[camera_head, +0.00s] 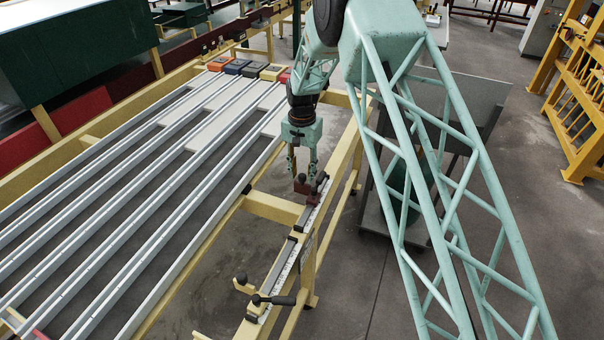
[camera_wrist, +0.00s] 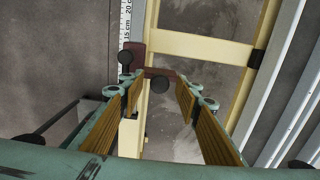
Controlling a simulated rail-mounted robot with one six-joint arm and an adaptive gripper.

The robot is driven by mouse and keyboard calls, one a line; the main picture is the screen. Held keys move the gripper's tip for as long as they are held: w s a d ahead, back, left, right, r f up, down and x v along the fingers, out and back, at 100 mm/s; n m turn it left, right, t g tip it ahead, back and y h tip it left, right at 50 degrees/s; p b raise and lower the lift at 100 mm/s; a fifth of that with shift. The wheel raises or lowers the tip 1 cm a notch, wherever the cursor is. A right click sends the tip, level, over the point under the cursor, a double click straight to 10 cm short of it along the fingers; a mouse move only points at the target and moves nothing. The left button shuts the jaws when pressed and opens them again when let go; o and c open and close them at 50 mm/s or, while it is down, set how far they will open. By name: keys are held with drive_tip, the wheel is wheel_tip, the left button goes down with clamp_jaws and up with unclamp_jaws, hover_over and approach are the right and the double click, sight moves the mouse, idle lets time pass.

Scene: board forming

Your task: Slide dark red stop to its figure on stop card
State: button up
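The dark red stop (camera_head: 303,187) is at the far end of a narrow rail with a white ruler scale (camera_head: 285,265). In the wrist view its dark red crosspiece (camera_wrist: 158,72) has black knobs, and its body lies beside the ruler (camera_wrist: 125,20). My gripper (camera_head: 302,173) points down over the stop. Its two wood-lined fingers (camera_wrist: 161,82) stand apart, with the crosspiece between or just beyond the tips. I cannot tell whether they touch it. I cannot make out the stop card or its figure.
Black-handled clamp (camera_head: 273,299) and small knobs sit at the rail's near end. A cream frame beam (camera_head: 272,207) joins the rail to a rack of long grey bars (camera_head: 150,205) on the left. Coloured blocks (camera_head: 253,70) line the rack's far end.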

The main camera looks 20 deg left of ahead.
drive_tip(key=shift+f, duration=0.1)
drive_tip(key=shift+c, duration=0.7)
clamp_jaws()
drive_tip(key=shift+w, duration=0.1)
